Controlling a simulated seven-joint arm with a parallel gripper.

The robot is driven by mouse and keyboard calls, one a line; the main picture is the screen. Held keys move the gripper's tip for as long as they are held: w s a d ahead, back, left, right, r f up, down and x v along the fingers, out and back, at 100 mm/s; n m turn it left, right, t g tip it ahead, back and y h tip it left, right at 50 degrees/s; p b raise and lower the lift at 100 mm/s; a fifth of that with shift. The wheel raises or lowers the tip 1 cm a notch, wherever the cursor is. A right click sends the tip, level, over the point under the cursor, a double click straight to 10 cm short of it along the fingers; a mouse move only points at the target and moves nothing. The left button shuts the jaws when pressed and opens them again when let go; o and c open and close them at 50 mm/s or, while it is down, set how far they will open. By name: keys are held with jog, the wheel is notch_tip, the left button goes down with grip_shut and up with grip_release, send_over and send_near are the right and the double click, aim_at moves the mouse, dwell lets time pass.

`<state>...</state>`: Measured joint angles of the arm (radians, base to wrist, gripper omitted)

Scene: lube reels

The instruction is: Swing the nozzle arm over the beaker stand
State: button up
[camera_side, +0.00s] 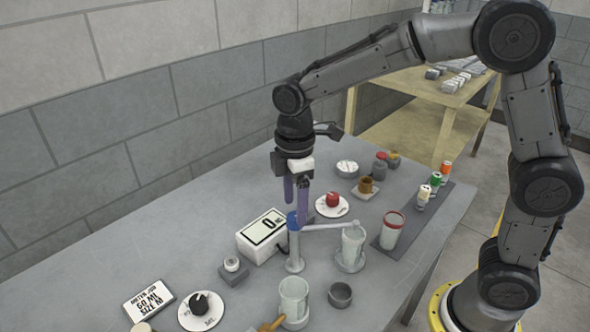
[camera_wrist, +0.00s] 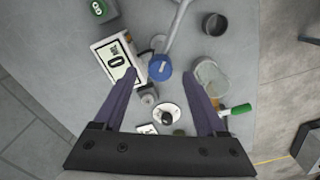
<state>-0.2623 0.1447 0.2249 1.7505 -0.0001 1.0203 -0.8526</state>
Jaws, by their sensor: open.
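The nozzle arm (camera_side: 330,227) is a pale bar from a blue-capped post (camera_side: 294,250) towards the right. Its outer end appears at or above a clear beaker (camera_side: 353,246) on a round stand (camera_side: 350,267); I cannot tell if they line up. In the wrist view the nozzle arm (camera_wrist: 177,28) runs up out of the picture. A second clear beaker (camera_side: 294,293) stands nearer the front, also in the wrist view (camera_wrist: 209,76). My gripper (camera_side: 296,212) points down, open and empty, at the post. In the wrist view the blue cap (camera_wrist: 160,68) lies between its fingertips; contact is unclear.
A white box with a display (camera_side: 262,234) stands just left of the post. A dark cup (camera_side: 340,295), a black-knobbed dial (camera_side: 201,311) and a red-rimmed jar (camera_side: 391,230) are nearby. A red item on a plate (camera_side: 332,205) is behind. The table's left back is clear.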

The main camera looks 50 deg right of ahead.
notch_tip(320, 180, up, 12)
jog(key=shift+f, duration=0.2)
jog(key=s+d+r+m+t, duration=0.3)
jog(key=s+d+r, duration=0.3)
jog(key=s, duration=0.4)
jog(key=s+d+f+m+t, duration=0.2)
jog(key=s+d+f+m, duration=0.2)
jog(key=s+f+m, duration=0.5)
jog(key=shift+s+f+m+t, duration=0.35)
jog(key=shift+s+f, duration=0.25)
jog(key=shift+s, duration=0.2)
